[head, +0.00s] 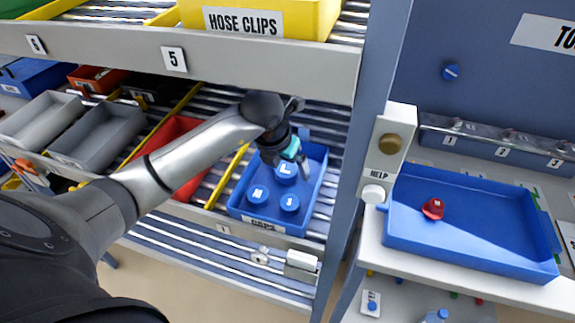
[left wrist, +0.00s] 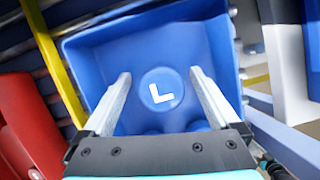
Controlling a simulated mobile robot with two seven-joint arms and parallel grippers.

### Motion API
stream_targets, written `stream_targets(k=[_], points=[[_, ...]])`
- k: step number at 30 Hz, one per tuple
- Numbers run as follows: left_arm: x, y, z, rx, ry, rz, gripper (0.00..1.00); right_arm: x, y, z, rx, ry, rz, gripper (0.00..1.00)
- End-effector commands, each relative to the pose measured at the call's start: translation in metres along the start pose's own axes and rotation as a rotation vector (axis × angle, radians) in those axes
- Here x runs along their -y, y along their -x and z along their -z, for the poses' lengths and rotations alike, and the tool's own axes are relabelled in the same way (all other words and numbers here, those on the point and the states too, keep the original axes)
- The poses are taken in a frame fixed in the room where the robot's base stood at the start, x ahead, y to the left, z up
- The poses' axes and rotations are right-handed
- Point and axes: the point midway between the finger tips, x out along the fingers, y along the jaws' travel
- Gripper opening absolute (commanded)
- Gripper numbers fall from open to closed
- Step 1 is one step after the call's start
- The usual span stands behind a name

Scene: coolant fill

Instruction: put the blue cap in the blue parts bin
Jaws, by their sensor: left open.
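The blue parts bin (head: 233,207), labelled CAPS, sits on the roller rack and holds 3 visible blue caps. The cap marked L (head: 285,172) lies at its back, the M cap (head: 258,194) at front left and another lettered cap (head: 289,202) at front right. My left gripper (head: 291,155) reaches in over the bin, open. In the left wrist view, the L cap (left wrist: 160,90) shows between the spread fingers (left wrist: 160,78); I cannot tell whether they touch it. The other caps are mostly hidden there by the gripper. My right gripper is not in view.
A red bin (head: 180,135) and grey bins (head: 105,135) stand to the left. An upper shelf with a yellow HOSE CLIPS bin (head: 300,15) overhangs the arm. A rack post (head: 360,130) stands right of the bin. Beyond it, a blue tray (head: 490,235) holds a red cap (head: 433,209).

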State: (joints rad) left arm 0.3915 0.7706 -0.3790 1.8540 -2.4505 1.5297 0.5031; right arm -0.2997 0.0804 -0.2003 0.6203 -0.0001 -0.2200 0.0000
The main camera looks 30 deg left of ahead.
Motion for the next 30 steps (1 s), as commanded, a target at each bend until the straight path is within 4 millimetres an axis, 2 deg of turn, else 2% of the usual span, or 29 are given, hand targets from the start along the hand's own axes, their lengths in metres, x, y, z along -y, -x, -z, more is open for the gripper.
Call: stream_targets(k=[5, 10, 21, 30], points=[[0.0, 0.006, -0.001, 0.002, 0.0, -0.001, 0.95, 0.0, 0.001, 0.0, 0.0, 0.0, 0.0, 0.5], [-0.001, 0.032, -0.001, 0.003, -0.003, -0.002, 0.95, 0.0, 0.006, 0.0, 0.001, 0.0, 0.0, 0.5], [-0.001, 0.052, 0.055, -0.002, -0.003, -0.002, 0.95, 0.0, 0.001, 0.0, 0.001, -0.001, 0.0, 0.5], [-0.001, 0.066, 0.091, -0.002, -0.001, -0.002, 0.95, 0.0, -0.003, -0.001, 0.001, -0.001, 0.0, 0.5]])
